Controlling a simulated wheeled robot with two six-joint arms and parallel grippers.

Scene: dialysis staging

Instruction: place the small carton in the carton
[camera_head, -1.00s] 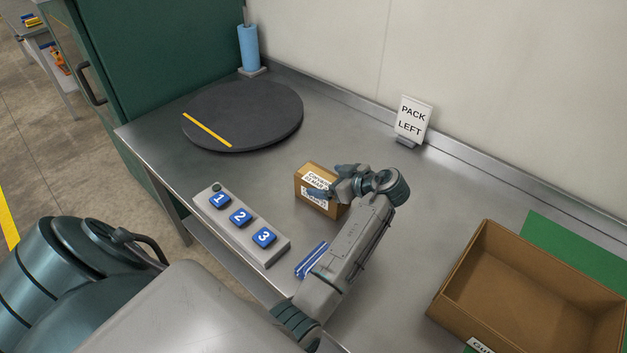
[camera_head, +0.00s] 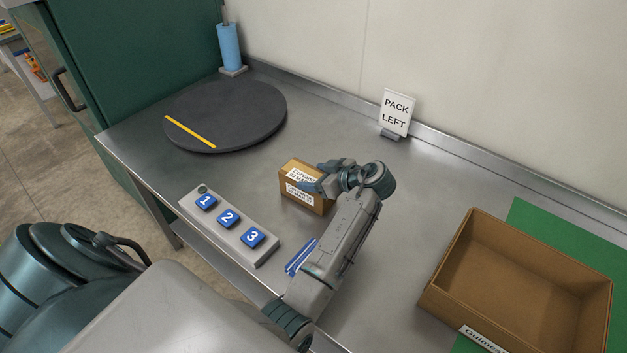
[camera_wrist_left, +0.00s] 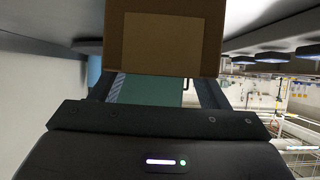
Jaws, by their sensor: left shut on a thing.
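The small carton (camera_head: 303,196) is a brown box with white labels, left of centre in the head view. My left gripper (camera_head: 322,182) is shut on it from its right side. In the left wrist view the small carton (camera_wrist_left: 165,40) fills the top middle, between the two fingers. I cannot tell whether it touches the table. The large open carton (camera_head: 518,283) stands at the right in the head view, empty, with a partly readable label on its front. My right gripper is not in view.
The carton stands on a green mat (camera_head: 517,219). A button panel (camera_head: 230,228) numbered 1 to 3 is at the table's front edge. A dark round turntable (camera_head: 240,110), a blue roll (camera_head: 229,48) and a PACK LEFT sign (camera_head: 396,112) stand behind. Bare table lies between the cartons.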

